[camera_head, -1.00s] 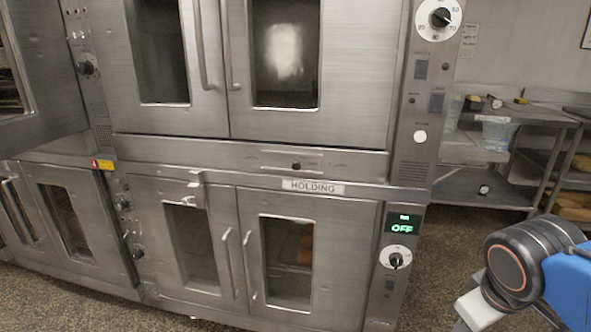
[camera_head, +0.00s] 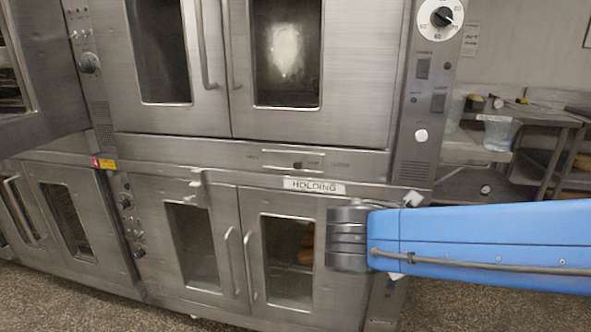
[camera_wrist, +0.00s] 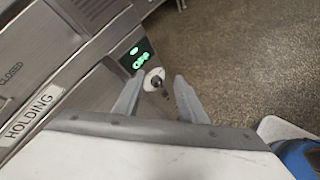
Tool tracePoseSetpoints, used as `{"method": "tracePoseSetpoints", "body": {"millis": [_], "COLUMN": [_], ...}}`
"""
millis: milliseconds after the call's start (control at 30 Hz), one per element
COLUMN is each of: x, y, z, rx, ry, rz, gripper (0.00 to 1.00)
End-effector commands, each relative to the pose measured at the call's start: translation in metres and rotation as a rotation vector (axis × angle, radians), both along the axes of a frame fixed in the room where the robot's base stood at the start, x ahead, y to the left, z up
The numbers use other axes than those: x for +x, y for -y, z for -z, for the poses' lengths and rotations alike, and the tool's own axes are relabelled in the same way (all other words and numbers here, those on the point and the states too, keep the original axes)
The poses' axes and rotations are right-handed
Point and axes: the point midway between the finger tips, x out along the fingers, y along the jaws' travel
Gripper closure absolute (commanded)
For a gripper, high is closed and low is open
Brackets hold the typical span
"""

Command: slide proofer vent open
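The vent slider is a small dark knob (camera_head: 298,165) on the steel strip (camera_head: 220,154) between the upper and lower oven doors, above the HOLDING label. Small lettering flanks it, with CLOSED to its right. The knob sits near the middle of the strip. In the wrist view the CLOSED lettering (camera_wrist: 10,73) shows at the left edge, and I cannot make out the knob there. My gripper (camera_wrist: 160,78) is open and empty, its two fingers apart in front of the lower control panel. In the head view my arm hides the fingers.
The HOLDING label (camera_head: 314,186) and lower door handles (camera_head: 249,265) are left of my wrist. The green display (camera_wrist: 138,60) and dial (camera_wrist: 154,80) lie beyond my fingers. A steel shelf (camera_head: 470,184) stands at right. Floor (camera_wrist: 245,60) beside the oven is clear.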

Motion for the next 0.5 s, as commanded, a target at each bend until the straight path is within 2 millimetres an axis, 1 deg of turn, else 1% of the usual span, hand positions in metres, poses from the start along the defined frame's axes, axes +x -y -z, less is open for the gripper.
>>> {"method": "tracePoseSetpoints", "body": {"millis": [33,167,200,267,300,367,400,467,500], "x": [0.004,0.012,0.013,0.014,0.013,0.010,0.008,0.002,-0.001], "y": [-0.018,-0.062,-0.077,-0.100,-0.116,-0.141,-0.157,-0.181,-0.196], "z": [-0.005,-0.023,-0.029,-0.037,-0.043,-0.051,-0.056,-0.064,-0.069], "rx": [-0.054,-0.200,-0.245,-0.312,-0.356,-0.420,-0.462,-0.521,-0.559], "ry": [0.009,0.046,0.060,0.083,0.101,0.130,0.150,0.182,0.202], "rz": [-0.059,-0.199,-0.241,-0.304,-0.344,-0.405,-0.442,-0.495,-0.528], "gripper": [0.62,0.62,0.62,0.62,0.62,0.62,0.62,0.62,0.62]}}
